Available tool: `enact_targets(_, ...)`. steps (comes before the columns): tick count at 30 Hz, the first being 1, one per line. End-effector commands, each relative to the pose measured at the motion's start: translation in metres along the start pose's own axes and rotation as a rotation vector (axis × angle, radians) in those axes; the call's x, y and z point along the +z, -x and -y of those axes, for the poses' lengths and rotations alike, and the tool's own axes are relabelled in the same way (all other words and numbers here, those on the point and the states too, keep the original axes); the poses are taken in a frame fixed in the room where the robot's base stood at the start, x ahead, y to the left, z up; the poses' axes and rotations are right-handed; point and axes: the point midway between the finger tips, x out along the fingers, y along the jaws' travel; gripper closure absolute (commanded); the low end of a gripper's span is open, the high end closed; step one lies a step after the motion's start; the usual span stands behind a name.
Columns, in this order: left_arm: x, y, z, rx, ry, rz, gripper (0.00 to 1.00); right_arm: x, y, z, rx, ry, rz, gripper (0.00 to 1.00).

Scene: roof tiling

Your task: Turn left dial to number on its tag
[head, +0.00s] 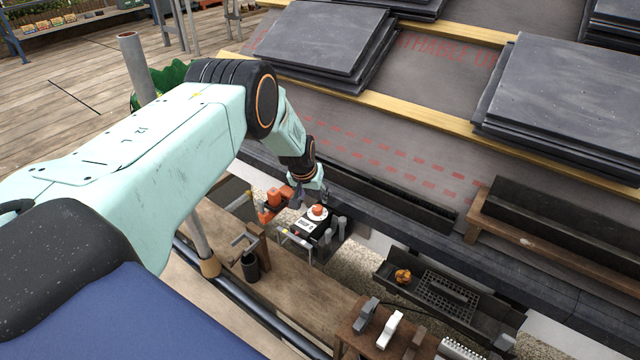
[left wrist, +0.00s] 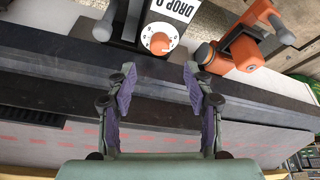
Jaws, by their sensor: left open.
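The dial (head: 317,212) is an orange knob on a white round face, on a black box on the work platform. In the left wrist view the dial (left wrist: 160,43) shows small marks around its rim, too small to read. A white tag (left wrist: 177,9) beside it reads "DROP" and a further character cut off by the frame edge. My left gripper (left wrist: 158,77) is open and empty, its purple-padded fingers either side of the dial's line and apart from it. In the head view the gripper (head: 310,193) is just behind the dial, partly hidden by its wrist. My right gripper is out of view.
An orange tool (head: 272,204) stands left of the box, close to it. Grey upright posts (head: 342,226) stand at the box's right. A dark gutter tray (head: 445,298) lies further right. Stacked slates (head: 320,40) lie on the roof behind.

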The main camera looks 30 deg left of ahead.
Motion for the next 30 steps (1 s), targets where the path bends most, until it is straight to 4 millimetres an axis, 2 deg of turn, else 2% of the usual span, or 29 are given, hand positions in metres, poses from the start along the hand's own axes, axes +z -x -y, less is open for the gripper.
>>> enact_targets(17, 0.036, -0.004, 0.005, -0.090, 0.310, 0.094, 0.48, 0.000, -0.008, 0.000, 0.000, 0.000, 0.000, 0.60)
enact_targets(23, 0.041, -0.001, 0.003, -0.133, 0.382, 0.102, 0.48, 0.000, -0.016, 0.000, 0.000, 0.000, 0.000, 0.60)
enact_targets(30, 0.037, 0.007, -0.004, -0.187, 0.436, 0.082, 0.48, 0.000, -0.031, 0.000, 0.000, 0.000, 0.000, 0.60)
